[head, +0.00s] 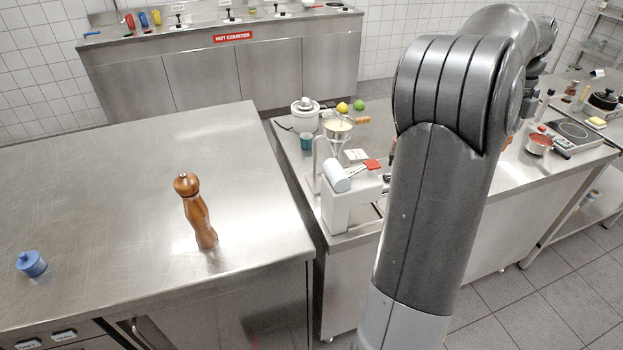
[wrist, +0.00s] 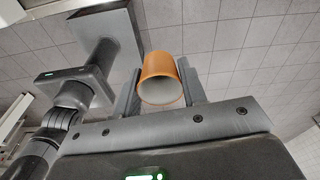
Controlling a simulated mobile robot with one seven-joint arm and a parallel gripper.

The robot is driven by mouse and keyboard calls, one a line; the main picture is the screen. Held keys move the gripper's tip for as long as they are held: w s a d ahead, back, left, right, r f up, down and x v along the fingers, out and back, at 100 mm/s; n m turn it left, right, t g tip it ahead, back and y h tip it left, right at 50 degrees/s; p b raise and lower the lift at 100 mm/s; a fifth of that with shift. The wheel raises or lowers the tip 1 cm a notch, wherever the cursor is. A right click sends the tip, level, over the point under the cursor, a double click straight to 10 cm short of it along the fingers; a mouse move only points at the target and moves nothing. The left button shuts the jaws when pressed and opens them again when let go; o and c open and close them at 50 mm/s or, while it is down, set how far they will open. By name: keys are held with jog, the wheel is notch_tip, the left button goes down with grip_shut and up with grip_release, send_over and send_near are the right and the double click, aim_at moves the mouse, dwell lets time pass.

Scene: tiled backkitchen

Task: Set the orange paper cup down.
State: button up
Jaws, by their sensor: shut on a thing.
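The orange paper cup (wrist: 161,66) shows in the wrist view between the two fingers of my gripper (wrist: 162,88). The gripper is shut on it. The cup's pale open mouth faces the wrist camera. Grey floor or wall tiles fill the background behind the cup, and no surface shows touching it.
A steel table (head: 120,190) at left holds a wooden pepper mill (head: 196,212) and a blue lidded jar (head: 31,263); the rest is bare.

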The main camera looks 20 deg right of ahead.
jog(key=w+a+n, duration=0.5)
jog(key=w+a, duration=0.3)
jog(key=a, duration=0.1)
jog(key=w+a+n, duration=0.6)
jog(key=w+a, duration=0.3)
jog(key=w+a+n+t+h, duration=0.1)
jog(key=w+a+n, duration=0.4)
jog(key=w+a, duration=0.3)
jog(key=shift+w+a+f+n, duration=0.1)
jog(key=shift+w+a+n, duration=0.1)
jog(key=shift+a, duration=0.25)
jog(key=shift+w+a+f+n, duration=0.1)
jog(key=shift+a+n, duration=0.1)
jog(key=shift+a, duration=0.2)
jog(key=w+a+n, duration=0.4)
jog(key=a+n, duration=0.2)
jog(key=a, duration=0.7)
jog(key=n+t+y, duration=0.1)
jog(key=n+t, duration=0.1)
jog(key=n, duration=1)
send_over(144, 214)
jog(key=f, duration=1.7)
jog(key=shift+s+d+f, duration=0.1)
jog(key=shift+s+d, duration=0.15)
jog(key=shift+d, duration=0.05)
jog(key=shift+a+f, duration=0.25)
jog(key=shift+f, duration=1.9)
